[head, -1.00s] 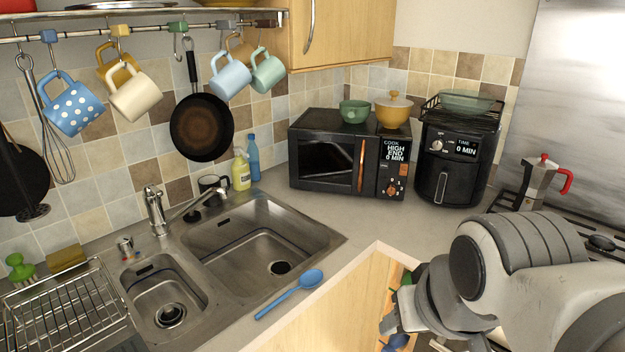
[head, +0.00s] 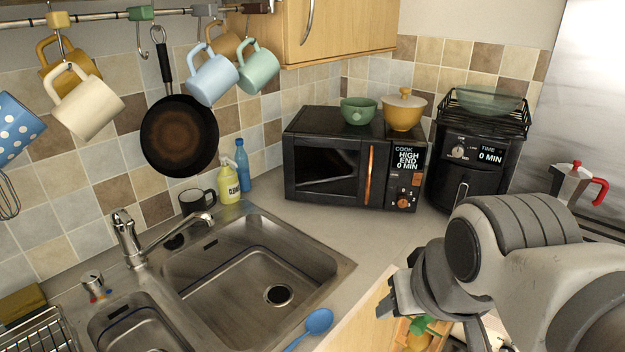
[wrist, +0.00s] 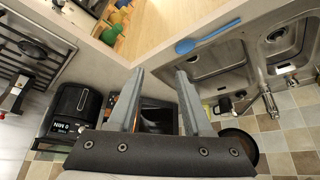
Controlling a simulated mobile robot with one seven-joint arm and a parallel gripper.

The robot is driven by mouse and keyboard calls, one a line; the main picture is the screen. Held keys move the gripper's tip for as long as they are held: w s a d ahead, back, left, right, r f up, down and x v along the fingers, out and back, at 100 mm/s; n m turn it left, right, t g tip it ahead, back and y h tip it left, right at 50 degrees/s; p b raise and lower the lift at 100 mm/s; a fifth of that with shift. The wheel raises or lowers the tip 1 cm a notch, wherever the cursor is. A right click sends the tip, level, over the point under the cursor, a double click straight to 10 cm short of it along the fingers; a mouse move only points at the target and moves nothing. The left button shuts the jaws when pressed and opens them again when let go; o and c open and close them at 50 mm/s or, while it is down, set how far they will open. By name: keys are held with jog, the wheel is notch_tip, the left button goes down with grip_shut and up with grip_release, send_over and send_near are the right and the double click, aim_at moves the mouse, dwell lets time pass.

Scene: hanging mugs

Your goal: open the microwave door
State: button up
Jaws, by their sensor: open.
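The black microwave (head: 325,120) stands on the counter in the back corner. Its dark glass door (head: 325,168) looks closed, and an upright orange-brown handle (head: 368,175) is at the door's right side, left of the control panel. My gripper (head: 388,298) is in front of and below the microwave, well apart from the handle. In the wrist view my gripper (wrist: 160,74) is open with nothing between its two fingers. Part of the microwave (wrist: 156,116) shows beyond the fingers there, mostly hidden by them and the gripper body.
A green bowl (head: 358,111) and a yellow pot (head: 403,112) stand on the microwave. A black air fryer (head: 465,165) stands close to its right. The sink (head: 235,262) and a blue spoon (head: 316,324) are to the left. Counter in front of the microwave is clear.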

dwell(0.3)
jog(key=m+t+h+b, duration=0.5)
jog(key=t+h+b, duration=0.3)
jog(key=t+b, duration=0.35)
send_near(368, 179)
jog(key=shift+g, duration=0.45)
jog(key=x, duration=0.3)
jog(key=b+x, duration=0.1)
jog(key=x, duration=0.7)
jog(key=shift+r, duration=0.4)
jog(key=shift+a, duration=0.1)
grip_shut()
